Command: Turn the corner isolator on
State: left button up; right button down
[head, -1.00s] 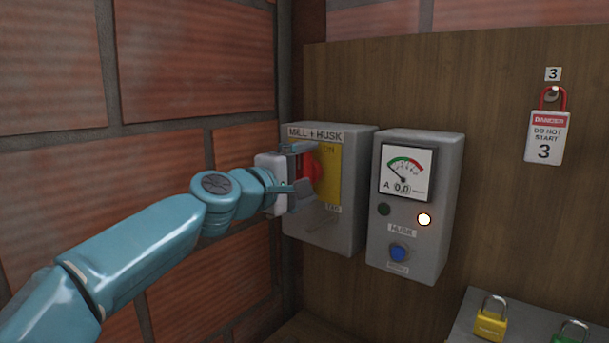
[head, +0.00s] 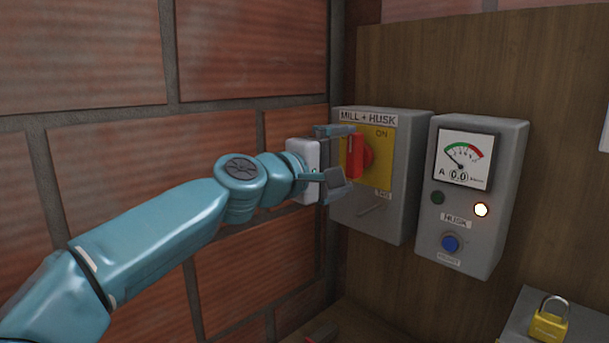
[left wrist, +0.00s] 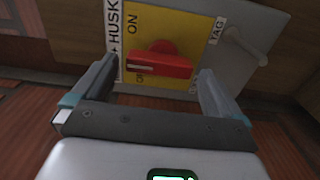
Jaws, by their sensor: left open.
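The corner isolator (head: 404,190) is a grey box labelled MILL + HUSK on the wooden board by the brick corner. Its yellow plate has ON printed at upper right. Its red handle (head: 355,157) stands upright in the head view. In the left wrist view the handle (left wrist: 158,65) points along the plate toward the HUSK label; the other printed position beside it is partly hidden. My left gripper (head: 349,160) is open in front of the handle, one finger above and one below. In the left wrist view the handle shows between and beyond the fingertips (left wrist: 158,72), not clamped.
Right of the isolator is a grey HUSK box (head: 505,190) with a meter at 0.0, a lit whitish lamp, a dark green lamp and a blue button. A yellow padlock (head: 549,325) is at lower right. The brick wall (head: 240,60) lies close on the left.

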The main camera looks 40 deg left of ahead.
pick_arm(q)
jog(key=s+b, duration=0.1)
jog(key=s, duration=1)
jog(key=shift+s+a+b, duration=0.4)
jog(key=shift+a, duration=0.05)
